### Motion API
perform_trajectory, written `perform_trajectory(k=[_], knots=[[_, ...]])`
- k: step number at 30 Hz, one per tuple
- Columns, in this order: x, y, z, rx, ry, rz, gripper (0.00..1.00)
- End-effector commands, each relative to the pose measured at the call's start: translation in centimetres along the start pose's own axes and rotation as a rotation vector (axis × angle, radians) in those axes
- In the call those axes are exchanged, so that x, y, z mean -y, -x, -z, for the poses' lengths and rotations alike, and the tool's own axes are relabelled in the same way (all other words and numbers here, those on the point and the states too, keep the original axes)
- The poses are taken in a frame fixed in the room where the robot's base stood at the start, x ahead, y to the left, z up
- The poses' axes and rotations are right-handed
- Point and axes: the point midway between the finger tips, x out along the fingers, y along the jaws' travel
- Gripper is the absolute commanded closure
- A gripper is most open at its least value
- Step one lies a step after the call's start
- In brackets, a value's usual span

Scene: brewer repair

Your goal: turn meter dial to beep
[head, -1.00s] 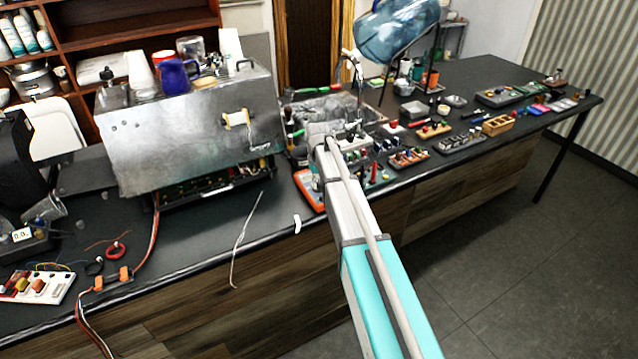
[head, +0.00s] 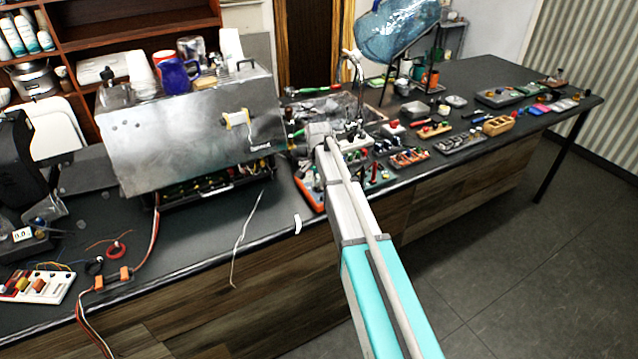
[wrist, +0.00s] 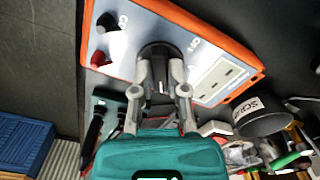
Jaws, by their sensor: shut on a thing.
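The meter is an orange-edged box with a pale face, a display window, and red and black jacks; it shows in the wrist view (wrist: 216,78). In the head view the meter (head: 306,191) lies near the bench's front edge, partly covered by my arm. Its black dial (wrist: 157,50) sits mid-face. My gripper (wrist: 160,76) is shut on the dial, one finger on each side. The jaws hide part of the dial, and I cannot read its setting. In the head view my arm hides the fingertips and dial.
A metal brewer (head: 195,135) stands left of the meter. A sink with a tap (head: 352,85) is behind. Small parts and trays (head: 400,157) crowd the bench to the right. In the wrist view a blue crate (wrist: 22,142) lies lower left and a dark scrap cup (wrist: 262,115) lower right.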

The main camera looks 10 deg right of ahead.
Motion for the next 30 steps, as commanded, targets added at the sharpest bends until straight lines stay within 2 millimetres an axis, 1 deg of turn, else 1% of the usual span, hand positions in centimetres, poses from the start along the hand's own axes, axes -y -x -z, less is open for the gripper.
perform_trajectory(k=[6, 12, 18, 28, 29, 30], knots=[[0.07, 0.0, 0.0, 0.0, -0.155, 0.001, 1.0], [0.09, 0.0, 0.0, 0.0, -0.238, 0.001, 1.0], [0.1, 0.0, 0.0, 0.0, -0.268, 0.001, 1.0], [0.08, 0.0, 0.01, 0.0, -0.27, 0.001, 1.0], [0.08, 0.0, 0.01, 0.0, -0.27, 0.001, 0.77], [0.08, 0.0, 0.01, 0.0, -0.27, 0.001, 0.69]])
